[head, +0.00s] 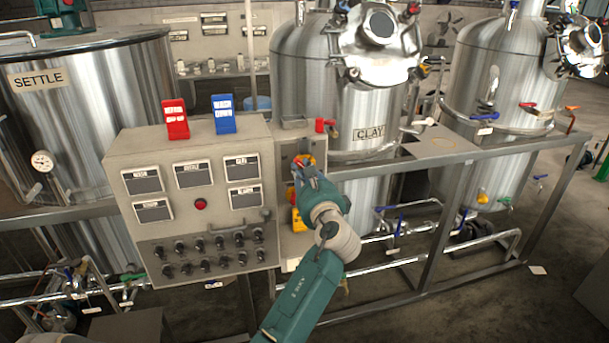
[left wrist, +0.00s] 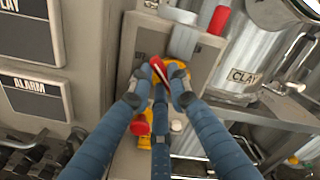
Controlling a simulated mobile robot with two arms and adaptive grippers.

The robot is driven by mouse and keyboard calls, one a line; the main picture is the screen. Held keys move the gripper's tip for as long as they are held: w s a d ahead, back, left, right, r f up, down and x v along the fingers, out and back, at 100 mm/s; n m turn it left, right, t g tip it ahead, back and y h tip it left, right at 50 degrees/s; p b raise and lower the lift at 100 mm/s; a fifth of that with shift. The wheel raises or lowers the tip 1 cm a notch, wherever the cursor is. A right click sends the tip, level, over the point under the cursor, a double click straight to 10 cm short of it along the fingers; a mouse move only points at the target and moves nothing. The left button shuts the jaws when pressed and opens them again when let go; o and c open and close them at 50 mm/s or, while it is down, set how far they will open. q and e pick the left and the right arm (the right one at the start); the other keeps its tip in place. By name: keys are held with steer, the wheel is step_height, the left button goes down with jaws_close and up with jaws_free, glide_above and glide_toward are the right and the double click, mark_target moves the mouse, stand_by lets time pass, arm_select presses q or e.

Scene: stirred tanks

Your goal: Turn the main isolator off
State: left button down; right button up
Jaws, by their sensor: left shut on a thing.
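The main isolator (head: 307,159) is a red rotary handle on a yellow plate. It is on the narrow beige box at the right of the control panel (head: 125,200). In the left wrist view its red handle (left wrist: 157,68) lies tilted between the fingertips, with part of the yellow plate (left wrist: 180,70) showing behind. My left gripper (head: 304,172) is shut on this handle; it also shows in the left wrist view (left wrist: 160,92). The fingers hide much of the isolator and its markings, so I cannot read its position. My right gripper is not in view.
A red knob-like part (left wrist: 140,128) and a white button (left wrist: 176,127) sit just below the isolator. A red item (left wrist: 219,20) is at the box's top. The CLAY tank (head: 345,105) and a metal frame rail (head: 400,158) stand close on the right.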

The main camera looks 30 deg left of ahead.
arm_select(q)
steer(key=shift+s+a+f+n+b, duration=0.1)
steer(key=shift+f+n+b, duration=0.3)
steer(key=shift+n+b, duration=0.95)
steer(key=shift+s+f+n+b, duration=0.1)
steer(key=shift+f+n+b, duration=0.25)
steer(key=shift+n+b, duration=1)
steer(key=shift+a+f+n+b, duration=0.1)
steer(key=shift+f+n+b, duration=0.3)
steer(key=shift+n+b, duration=0.95)
steer(key=shift+n+p, duration=0.4)
steer(key=shift+n, duration=0.05)
steer(key=c, duration=1.6)
jaws_free()
steer(key=shift+c, duration=0.2)
steer(key=v, duration=0.7)
steer(key=shift+s+d, duration=0.2)
steer(key=shift+d, duration=0.05)
